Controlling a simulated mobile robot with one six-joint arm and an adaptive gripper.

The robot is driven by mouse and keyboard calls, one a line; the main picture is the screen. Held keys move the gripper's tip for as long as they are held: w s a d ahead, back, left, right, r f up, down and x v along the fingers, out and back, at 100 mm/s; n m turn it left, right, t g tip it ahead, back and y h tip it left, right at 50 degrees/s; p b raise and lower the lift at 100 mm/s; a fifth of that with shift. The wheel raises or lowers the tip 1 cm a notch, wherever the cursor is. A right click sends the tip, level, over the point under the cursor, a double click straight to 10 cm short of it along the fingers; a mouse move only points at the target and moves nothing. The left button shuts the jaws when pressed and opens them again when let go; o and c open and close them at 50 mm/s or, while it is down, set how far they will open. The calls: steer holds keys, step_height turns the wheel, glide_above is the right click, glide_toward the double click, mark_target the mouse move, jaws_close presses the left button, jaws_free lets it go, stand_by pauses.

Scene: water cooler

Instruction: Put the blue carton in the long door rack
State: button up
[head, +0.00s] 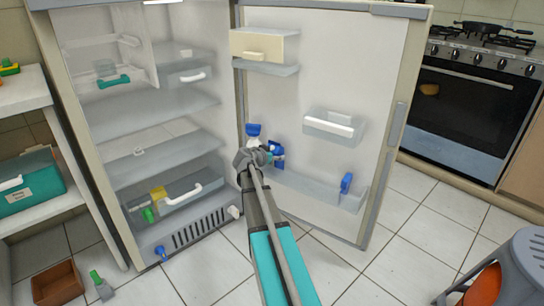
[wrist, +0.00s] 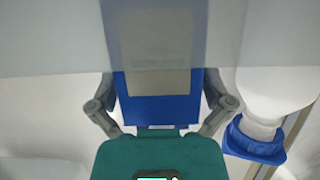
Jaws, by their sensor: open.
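The blue carton (wrist: 155,108), with a pale label, sits between the open fingers of my gripper (wrist: 162,110) in the wrist view. Part of it shows through a translucent wall, apparently the front of the long door rack (head: 315,192). In the head view the carton (head: 277,155) appears at the left end of that low rack, partly hidden by my gripper (head: 262,153). My fingers flank the carton. Whether they touch it I cannot tell.
A blue item (head: 346,183) is at the rack's right end. A short rack (head: 333,125) is above. The rack's middle looks clear. A grey stool (head: 525,265) stands at the right.

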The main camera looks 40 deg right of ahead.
steer(key=shift+r, duration=0.15)
steer(key=p+v, duration=0.4)
steer(key=v, duration=0.8)
steer(key=shift+s, duration=0.1)
stand_by(0.4)
steer(key=shift+a, duration=0.1)
steer(key=s+a+f+n+g+y, duration=0.1)
steer(key=s+a+f+n+y, duration=0.3)
steer(key=a, duration=0.7)
steer(key=s+a+f+n+g+y, duration=0.1)
steer(key=s+a+f+n+y, duration=0.3)
steer(key=a, duration=0.7)
steer(key=s+a+f+n+g+y, duration=0.2)
steer(key=s+a+f+n+y, duration=0.2)
steer(key=a, duration=0.7)
steer(key=s+n+y, duration=0.1)
steer(key=s+n, duration=0.1)
steer(key=s, duration=0.1)
steer(key=shift+n, duration=0.3)
